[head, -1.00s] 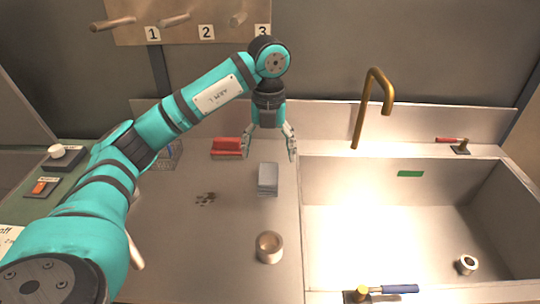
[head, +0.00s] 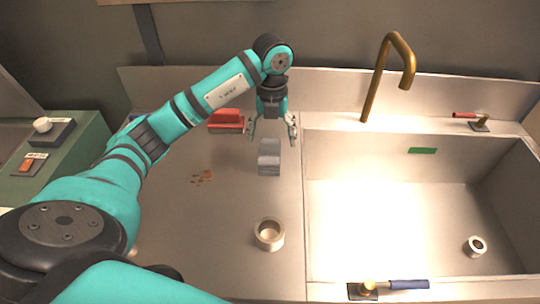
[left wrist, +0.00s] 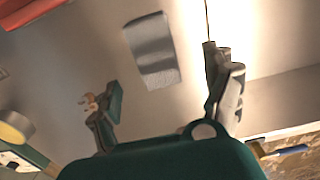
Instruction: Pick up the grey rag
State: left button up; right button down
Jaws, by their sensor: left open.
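The grey rag (head: 269,158) lies folded on the metal counter left of the sink. Its back part looks darker than its front. It also shows in the left wrist view (left wrist: 152,48), above centre. My left gripper (head: 272,130) is open and empty, fingers pointing down, just behind the rag in the head view. In the left wrist view the rag lies beyond and between the spread fingers (left wrist: 160,88), and no finger appears to touch it. My right gripper is not in view.
A red item (head: 226,120) lies behind and left of the rag. Small brown bits (head: 202,177) are to its left, and a round cup (head: 269,234) stands in front. The sink (head: 350,270) and brass faucet (head: 375,80) are to the right.

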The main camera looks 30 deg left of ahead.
aim_at(270, 150)
pick_arm(q)
notch_tip(270, 150, down, 2)
jog(key=shift+f, duration=0.1)
jog(key=f, duration=0.1)
jog(key=f+p, duration=0.1)
jog(key=f, duration=0.1)
jog(key=f+p, duration=0.1)
jog(key=shift+a+f, duration=0.15)
jog(key=shift+a, duration=0.2)
jog(key=shift+f, duration=0.45)
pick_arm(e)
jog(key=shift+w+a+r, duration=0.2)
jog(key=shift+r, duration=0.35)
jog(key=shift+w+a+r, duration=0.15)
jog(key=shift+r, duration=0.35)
